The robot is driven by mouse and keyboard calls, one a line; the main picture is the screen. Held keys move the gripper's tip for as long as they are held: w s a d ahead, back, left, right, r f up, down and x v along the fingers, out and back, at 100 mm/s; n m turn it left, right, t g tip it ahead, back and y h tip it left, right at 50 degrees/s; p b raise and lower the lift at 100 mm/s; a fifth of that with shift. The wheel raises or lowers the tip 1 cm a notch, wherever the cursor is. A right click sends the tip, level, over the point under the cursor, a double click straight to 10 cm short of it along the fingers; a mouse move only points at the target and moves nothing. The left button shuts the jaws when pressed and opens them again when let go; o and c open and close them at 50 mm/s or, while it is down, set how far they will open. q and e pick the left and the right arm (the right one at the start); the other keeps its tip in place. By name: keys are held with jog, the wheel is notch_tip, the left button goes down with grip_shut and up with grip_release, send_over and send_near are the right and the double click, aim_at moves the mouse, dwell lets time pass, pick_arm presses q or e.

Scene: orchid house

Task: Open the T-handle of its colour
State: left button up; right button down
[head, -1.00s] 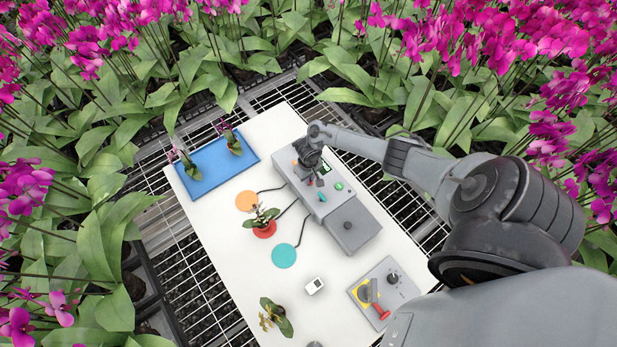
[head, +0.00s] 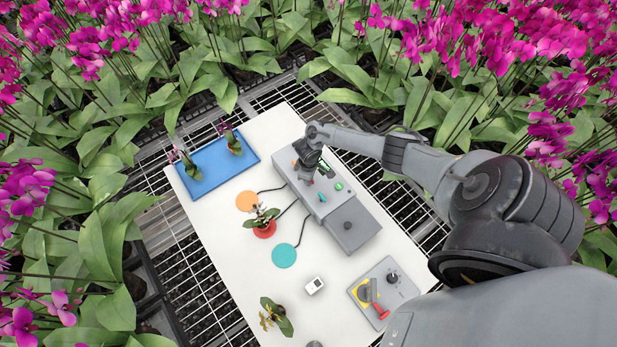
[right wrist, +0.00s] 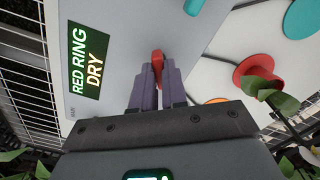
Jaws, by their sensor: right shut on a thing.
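The grey control box (head: 350,220) stands on the white table. In the right wrist view its red T-handle (right wrist: 157,58) is between the fingertips of my right gripper (right wrist: 158,80), which is shut on it. In the head view the right gripper (head: 309,172) hides most of that handle. The teal T-handle (head: 322,196) stands beside it and also shows in the right wrist view (right wrist: 194,6). A bit of the orange handle (head: 294,163) shows on the other side. The display (right wrist: 86,60) reads "RED RING DRY". My left gripper is not in view.
Cables join the box to orange (head: 247,201), red (head: 264,231) and teal (head: 284,256) discs; a potted orchid stands on the red one. A blue tray (head: 216,166) holds two orchids. A grey panel with a red lever (head: 381,312) lies at the front right.

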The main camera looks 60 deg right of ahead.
jog(key=n+b, duration=0.1)
jog(key=n, duration=0.4)
jog(key=shift+n, duration=0.3)
jog(key=n+b, duration=0.1)
jog(key=n, duration=0.3)
jog(key=shift+n, duration=0.3)
jog(key=shift+n+b, duration=0.3)
jog(key=shift+n, duration=0.3)
jog(key=c, duration=1.2)
grip_release()
jog(key=shift+o, duration=0.2)
jog(key=shift+r, duration=0.1)
